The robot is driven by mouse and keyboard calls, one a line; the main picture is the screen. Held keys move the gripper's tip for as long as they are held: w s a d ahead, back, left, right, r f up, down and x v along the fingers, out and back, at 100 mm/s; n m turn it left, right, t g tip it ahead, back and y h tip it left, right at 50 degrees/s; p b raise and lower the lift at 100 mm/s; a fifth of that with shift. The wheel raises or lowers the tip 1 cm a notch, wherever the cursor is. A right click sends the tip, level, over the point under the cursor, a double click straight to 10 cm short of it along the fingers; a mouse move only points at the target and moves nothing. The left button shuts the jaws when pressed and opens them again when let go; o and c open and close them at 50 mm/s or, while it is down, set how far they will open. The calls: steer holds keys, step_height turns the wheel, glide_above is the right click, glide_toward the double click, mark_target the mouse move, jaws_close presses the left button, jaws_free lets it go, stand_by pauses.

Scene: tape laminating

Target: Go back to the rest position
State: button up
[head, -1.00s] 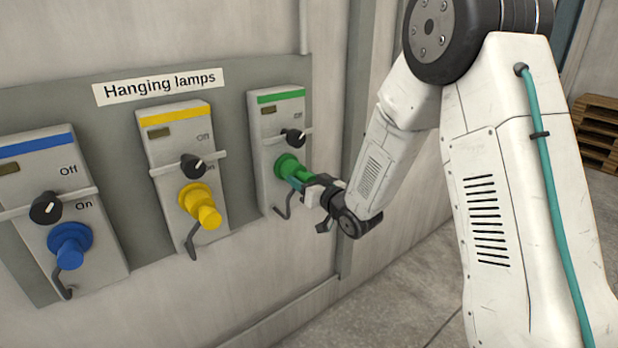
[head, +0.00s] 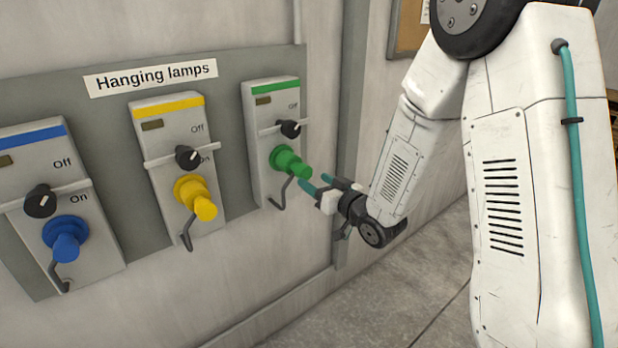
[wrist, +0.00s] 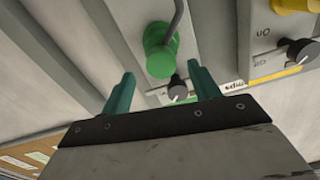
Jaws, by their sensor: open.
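My gripper (head: 318,184) is open and empty, with its teal fingers pointing at the wall panel. It is just right of and slightly below the green plug (head: 291,162), apart from it. In the wrist view my gripper (wrist: 163,90) shows its two fingers spread, with the green plug (wrist: 160,52) ahead between and beyond them. The green plug sits in the green-striped switch box (head: 262,100). A black knob (head: 290,129) is above the plug.
The yellow plug (head: 197,199) and the blue plug (head: 66,240) sit in their boxes to the left, under the "Hanging lamps" sign (head: 150,78). A vertical wall post (head: 352,120) is close behind my gripper. Grey floor (head: 400,285) lies open below.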

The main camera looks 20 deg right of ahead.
steer(key=shift+s+d, duration=0.1)
steer(key=shift+s, duration=0.15)
steer(key=s+d+f+g+h, duration=0.25)
steer(key=f+g+h, duration=0.2)
steer(key=f, duration=0.45)
steer(key=s+d+m+g+h, duration=0.2)
steer(key=s+d+g, duration=0.3)
steer(key=s, duration=0.1)
steer(key=s+r+g, duration=0.2)
steer(key=s+r, duration=0.4)
steer(key=s, duration=0.3)
steer(key=s+a+r+g, duration=0.1)
steer(key=s+r, duration=0.6)
steer(key=s, duration=0.3)
steer(key=s+a+r+g, duration=0.1)
steer(key=s+r+g, duration=0.1)
steer(key=s+r, duration=0.4)
steer(key=s, duration=0.3)
steer(key=shift+s+a+r+m+g, duration=0.15)
steer(key=shift+s+m+g, duration=0.2)
steer(key=shift+m, duration=0.05)
